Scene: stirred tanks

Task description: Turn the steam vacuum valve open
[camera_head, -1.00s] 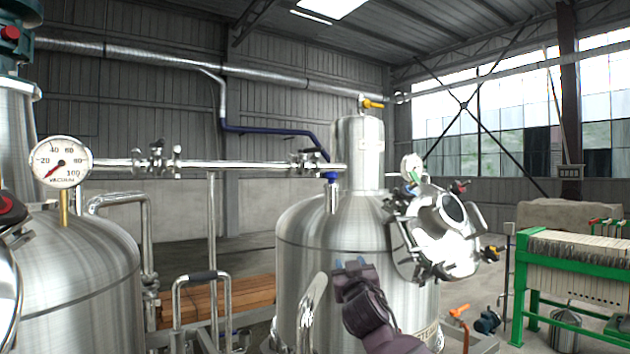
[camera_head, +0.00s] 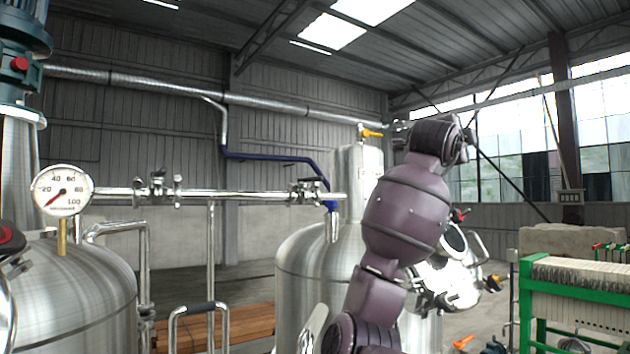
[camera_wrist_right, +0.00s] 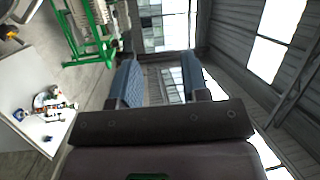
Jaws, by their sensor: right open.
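No label tells me for certain which valve is the steam vacuum valve. A valve with a yellow handle (camera_head: 371,133) sits on top of the steel column (camera_head: 357,165) of the middle tank (camera_head: 315,250). Metal valves (camera_head: 158,188) sit on the horizontal pipe, with another valve (camera_head: 308,188) near its right end. My right arm rises in front of the tank, its wrist just right of the yellow handle and apart from it in the picture. My right gripper (camera_wrist_right: 161,78) is open and empty in the right wrist view. My left gripper is not in view.
A vacuum gauge (camera_head: 63,190) stands at the left above another steel tank (camera_head: 75,290). A shiny round hatch (camera_head: 445,275) is partly hidden behind my right arm. A green-framed filter press (camera_head: 580,290) stands at the right. The space above the tanks is mostly clear.

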